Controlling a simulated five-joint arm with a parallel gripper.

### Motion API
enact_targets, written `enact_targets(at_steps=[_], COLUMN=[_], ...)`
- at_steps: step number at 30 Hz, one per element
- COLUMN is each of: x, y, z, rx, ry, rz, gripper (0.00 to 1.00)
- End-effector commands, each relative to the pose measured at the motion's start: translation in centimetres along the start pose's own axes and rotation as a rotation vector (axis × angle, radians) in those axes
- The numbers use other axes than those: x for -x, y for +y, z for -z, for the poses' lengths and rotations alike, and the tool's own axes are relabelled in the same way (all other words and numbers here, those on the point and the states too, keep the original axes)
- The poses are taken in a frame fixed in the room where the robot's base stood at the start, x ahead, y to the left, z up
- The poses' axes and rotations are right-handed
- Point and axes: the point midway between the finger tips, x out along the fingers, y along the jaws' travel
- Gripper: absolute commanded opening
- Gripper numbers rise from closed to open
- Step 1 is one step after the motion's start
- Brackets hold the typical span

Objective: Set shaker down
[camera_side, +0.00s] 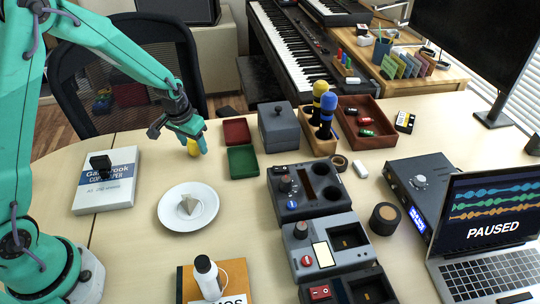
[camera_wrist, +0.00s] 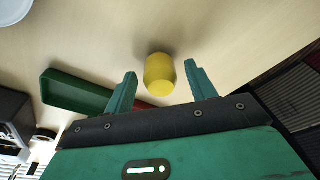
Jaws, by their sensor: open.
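The shaker is a small rounded yellow object (camera_side: 193,149) on the pale table, left of the red and green trays. It also shows in the wrist view (camera_wrist: 160,75), just beyond the fingertips and between their lines. My gripper (camera_side: 197,141) is over the shaker, pointing down, and partly hides it in the side view. Its teal fingers are apart, with visible gaps on both sides of the shaker in the wrist view. The shaker seems to rest on the tabletop, with a soft shadow beside it.
A green tray (camera_side: 242,162) and a red tray (camera_side: 236,131) lie close on the right. A white plate (camera_side: 172,212) with a small pyramid-shaped item is in front. A thick book (camera_side: 105,192) lies left. Bare table surrounds the shaker.

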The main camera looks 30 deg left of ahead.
Motion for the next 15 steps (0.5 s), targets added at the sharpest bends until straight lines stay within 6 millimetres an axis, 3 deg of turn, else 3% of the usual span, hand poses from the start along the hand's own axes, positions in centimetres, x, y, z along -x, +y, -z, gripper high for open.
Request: enact_targets(at_steps=[8, 15], x=[0.9, 3.4], y=[0.0, 0.0], z=[0.1, 0.1], rx=[0.000, 0.000], ry=[0.001, 0.004], rz=[0.000, 0.000], gripper=[0.56, 0.56])
